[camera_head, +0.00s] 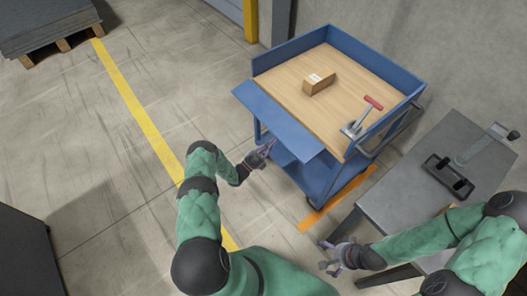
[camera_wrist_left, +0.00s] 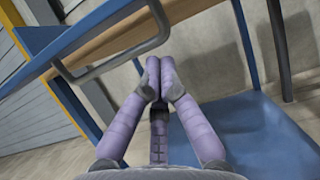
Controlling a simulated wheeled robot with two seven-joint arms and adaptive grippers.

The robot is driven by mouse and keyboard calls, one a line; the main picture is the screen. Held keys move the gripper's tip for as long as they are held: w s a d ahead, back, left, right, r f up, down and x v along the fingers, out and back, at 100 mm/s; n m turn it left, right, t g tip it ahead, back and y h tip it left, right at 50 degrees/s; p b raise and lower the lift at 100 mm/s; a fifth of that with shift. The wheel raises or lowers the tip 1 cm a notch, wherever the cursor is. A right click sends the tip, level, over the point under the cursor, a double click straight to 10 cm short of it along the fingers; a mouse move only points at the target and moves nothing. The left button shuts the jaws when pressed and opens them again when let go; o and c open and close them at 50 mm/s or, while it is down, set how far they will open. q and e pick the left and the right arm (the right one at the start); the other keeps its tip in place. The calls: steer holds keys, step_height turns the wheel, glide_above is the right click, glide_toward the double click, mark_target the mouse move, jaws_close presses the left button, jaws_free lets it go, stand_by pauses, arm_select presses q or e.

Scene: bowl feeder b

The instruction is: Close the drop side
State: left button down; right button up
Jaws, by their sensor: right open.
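The blue drop side (camera_head: 277,120) is a flat panel folded outward along the near-left edge of the cart's wooden deck (camera_head: 290,85). My left gripper (camera_head: 268,146) is just outside and below the panel's outer edge. In the left wrist view its fingers (camera_wrist_left: 159,68) meet at the tips with nothing seen between them. A grey metal bar handle (camera_wrist_left: 118,66) and a blue panel edge (camera_wrist_left: 75,45) are above and left of the fingertips, apart from them in the picture. My right gripper (camera_head: 333,256) is open and empty, beside the grey table.
On the deck lie a cardboard box (camera_head: 319,84) and a clamp with a red handle (camera_head: 373,103). The cart's lower blue shelf (camera_wrist_left: 255,125) is below my left fingers. A grey table (camera_head: 415,195) with a black tool stands right.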

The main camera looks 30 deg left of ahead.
arm_select(q)
steer(key=shift+s+a+r, duration=0.1)
steer(key=shift+s+r, duration=0.1)
steer(key=shift+r, duration=0.7)
steer(key=shift+s+a+r, duration=0.1)
steer(key=shift+s+r, duration=0.1)
steer(key=shift+r, duration=0.7)
arm_select(e)
steer(key=shift+r, duration=0.1)
arm_select(q)
steer(key=shift+a+y, duration=0.1)
steer(key=shift+y, duration=0.2)
arm_select(e)
steer(key=shift+r, duration=0.15)
arm_select(q)
steer(key=shift+s+r+g+p, duration=0.15)
steer(key=shift+r+g+p, duration=0.15)
steer(key=shift+r+p, duration=0.35)
arm_select(e)
steer(key=shift+s+d+r, duration=0.1)
steer(key=shift+d+r, duration=0.5)
steer(key=shift+d, duration=0.05)
